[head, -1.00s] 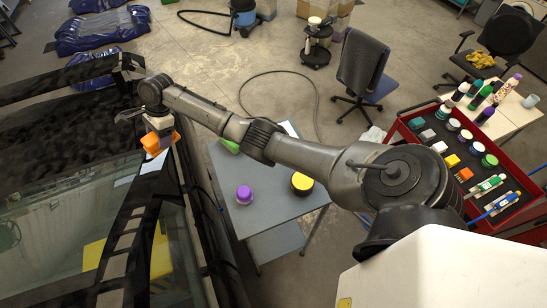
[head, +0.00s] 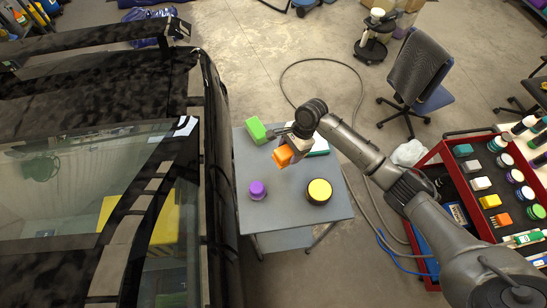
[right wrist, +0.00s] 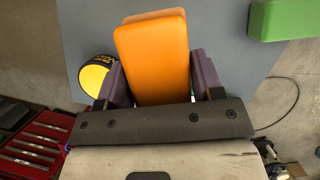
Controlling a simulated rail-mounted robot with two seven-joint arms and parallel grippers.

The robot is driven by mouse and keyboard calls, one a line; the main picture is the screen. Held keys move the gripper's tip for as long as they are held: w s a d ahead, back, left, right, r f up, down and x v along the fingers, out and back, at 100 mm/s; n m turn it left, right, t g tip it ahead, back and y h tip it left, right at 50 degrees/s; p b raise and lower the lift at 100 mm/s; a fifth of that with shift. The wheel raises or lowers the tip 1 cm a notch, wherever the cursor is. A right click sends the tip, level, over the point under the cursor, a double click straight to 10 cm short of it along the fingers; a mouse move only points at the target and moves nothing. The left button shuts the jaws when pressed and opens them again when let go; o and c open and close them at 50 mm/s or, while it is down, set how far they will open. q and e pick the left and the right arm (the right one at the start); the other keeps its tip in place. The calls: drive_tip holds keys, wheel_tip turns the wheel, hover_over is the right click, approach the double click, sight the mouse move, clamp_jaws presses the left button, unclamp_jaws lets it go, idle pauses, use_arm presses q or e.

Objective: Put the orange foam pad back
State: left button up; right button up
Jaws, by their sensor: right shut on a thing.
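The orange foam pad (head: 283,156) is held by my right gripper (head: 291,151), which hangs over the grey table (head: 285,205). In the right wrist view the orange foam pad (right wrist: 155,60) sits between both fingers of the right gripper (right wrist: 165,82), with the grey table top behind it. I cannot tell exactly how high the pad is above the table. My left gripper is not in view.
On the table are a green block (head: 256,130), a purple knob-like piece (head: 257,190) and a yellow-topped round container (head: 319,191). A dark car (head: 212,120) stands to the left. A red cart (head: 455,165) with several bottles and blocks is at right. The table's front part is clear.

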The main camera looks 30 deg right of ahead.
drive_tip(key=w+a+f+b, duration=0.2)
drive_tip(key=w+a+f, duration=0.1)
drive_tip(key=w+a+f+b, duration=0.2)
drive_tip(key=w+a+f, duration=0.2)
drive_tip(key=shift+w+b, duration=0.3)
drive_tip(key=shift+b, duration=0.1)
drive_tip(key=shift+w+a+r+b, duration=0.1)
drive_tip(key=shift+w+a+b, duration=0.2)
drive_tip(key=shift+b, duration=0.1)
wheel_tip(320, 180, down, 4)
drive_tip(key=b, duration=0.5)
drive_tip(key=shift+b, duration=0.35)
drive_tip(key=o, duration=0.8)
drive_tip(key=shift+o, duration=0.2)
